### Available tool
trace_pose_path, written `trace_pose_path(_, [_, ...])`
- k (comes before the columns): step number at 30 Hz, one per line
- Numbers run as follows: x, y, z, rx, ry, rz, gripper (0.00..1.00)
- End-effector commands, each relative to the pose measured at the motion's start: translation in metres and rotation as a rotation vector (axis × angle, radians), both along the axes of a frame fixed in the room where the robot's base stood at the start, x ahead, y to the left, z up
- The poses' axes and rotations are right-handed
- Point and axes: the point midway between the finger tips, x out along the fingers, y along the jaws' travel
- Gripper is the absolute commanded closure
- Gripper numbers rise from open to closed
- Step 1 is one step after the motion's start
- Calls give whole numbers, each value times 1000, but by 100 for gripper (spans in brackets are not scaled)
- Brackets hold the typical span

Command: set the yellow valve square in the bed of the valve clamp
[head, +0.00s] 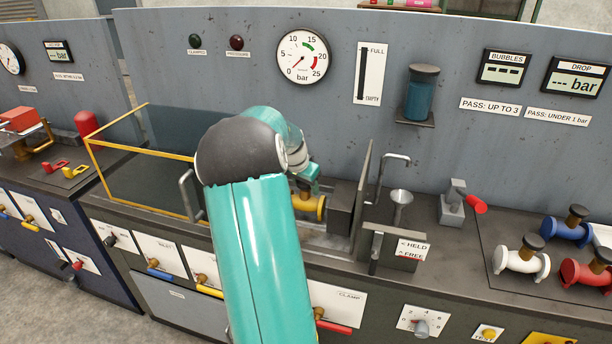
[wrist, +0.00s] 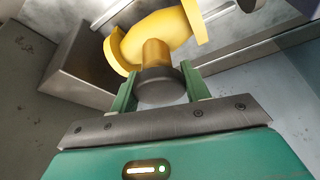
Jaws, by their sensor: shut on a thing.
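The yellow valve (head: 312,208) is beside the dark block of the valve clamp (head: 341,209), over its metal bed (head: 330,240). My gripper (head: 307,184) comes down on the valve from above. In the wrist view, the valve (wrist: 160,36) shows its flanged yellow body, a brass neck and a dark round cap. The green fingers of my gripper (wrist: 161,88) are shut on this cap, one on each side. Metal surfaces of the clamp lie behind the valve. I cannot tell whether the valve touches the bed. My arm hides part of the clamp's left side.
A yellow-framed clear guard (head: 140,150) stands to the left. An upright panel (head: 362,195), a bent pipe (head: 394,160) and a funnel (head: 400,208) stand right of the clamp. White (head: 521,260), blue (head: 567,231) and red valves (head: 587,274) stand at the far right.

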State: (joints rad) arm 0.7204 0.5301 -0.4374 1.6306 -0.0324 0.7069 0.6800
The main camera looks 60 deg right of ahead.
Motion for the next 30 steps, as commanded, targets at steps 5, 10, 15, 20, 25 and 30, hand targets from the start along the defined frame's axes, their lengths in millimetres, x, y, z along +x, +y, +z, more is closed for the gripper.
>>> trace_pose_path(5, [1, -2, -2, -5, -3, -1, 100])
trace_pose_path(10, [1, -2, -3, -5, -3, -1, 100])
trace_pose_path(15, [1, -1, -7, 0, -1, -1, 42])
trace_pose_path(20, [0, -1, -7, 0, 0, -1, 32])
trace_pose_path(25, [0, -1, -6, 0, 0, -1, 32])
trace_pose_path(30, [2, 3, 6, -2, -2, 1, 32])
